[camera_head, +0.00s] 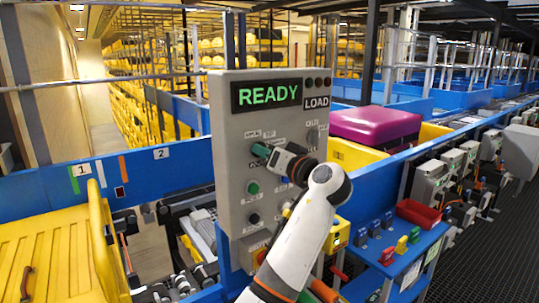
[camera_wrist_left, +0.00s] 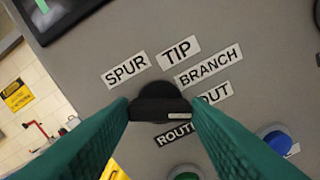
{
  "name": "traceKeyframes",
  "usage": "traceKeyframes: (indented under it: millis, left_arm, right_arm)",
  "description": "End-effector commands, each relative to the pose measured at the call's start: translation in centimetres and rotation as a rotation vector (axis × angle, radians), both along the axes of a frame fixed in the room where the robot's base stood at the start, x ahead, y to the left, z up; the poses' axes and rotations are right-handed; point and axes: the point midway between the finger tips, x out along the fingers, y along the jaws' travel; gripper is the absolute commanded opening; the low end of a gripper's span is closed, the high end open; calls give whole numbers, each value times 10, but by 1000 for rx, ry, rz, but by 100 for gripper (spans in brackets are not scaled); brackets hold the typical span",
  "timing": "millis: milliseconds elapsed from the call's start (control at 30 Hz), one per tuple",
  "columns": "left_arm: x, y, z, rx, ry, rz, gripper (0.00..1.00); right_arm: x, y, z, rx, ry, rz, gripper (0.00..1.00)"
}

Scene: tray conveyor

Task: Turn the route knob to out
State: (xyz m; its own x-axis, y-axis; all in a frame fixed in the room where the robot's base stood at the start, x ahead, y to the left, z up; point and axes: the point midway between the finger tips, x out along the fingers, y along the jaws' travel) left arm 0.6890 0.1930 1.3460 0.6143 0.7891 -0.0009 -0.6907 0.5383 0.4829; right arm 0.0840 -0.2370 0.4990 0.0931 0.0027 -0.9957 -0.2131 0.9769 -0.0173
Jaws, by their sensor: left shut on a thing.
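The grey control panel (camera_head: 228,120) stands upright in the middle of the head view, with a screen reading READY (camera_head: 268,95). In the left wrist view, the black route knob (camera_wrist_left: 158,100) sits above a ROUTE label (camera_wrist_left: 174,134). Around it are labels SPUR (camera_wrist_left: 125,69), TIP (camera_wrist_left: 178,51), BRANCH (camera_wrist_left: 208,65) and OUT (camera_wrist_left: 214,94). A white mark on the knob's grip lies at its right end, just below and left of OUT. My left gripper (camera_head: 262,151) is shut on the knob, its green fingers on both sides. The fingers hide the knob in the head view. My right gripper is out of view.
A LOAD sign (camera_head: 316,101) and another dark knob (camera_head: 313,136) are on the panel's right side. Green (camera_wrist_left: 184,172) and blue (camera_wrist_left: 274,136) buttons lie close below the route knob. A maroon case (camera_head: 375,126) stands behind the panel; a yellow tray (camera_head: 50,245) is at left.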

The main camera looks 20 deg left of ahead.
Motion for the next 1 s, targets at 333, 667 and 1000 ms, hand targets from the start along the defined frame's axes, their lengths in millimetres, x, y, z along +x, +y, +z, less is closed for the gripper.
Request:
traceKeyframes:
  millis: [333, 667, 1000]
  left_arm:
    - [0, 0, 4, 28, 20, -2, 21]
    - [0, 0, 5, 28, 20, -2, 55]
    - [0, 0, 2, 24, 24, -1, 65]
  right_arm:
    - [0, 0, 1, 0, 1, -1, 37]
    - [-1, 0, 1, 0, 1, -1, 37]
    - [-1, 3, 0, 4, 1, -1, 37]
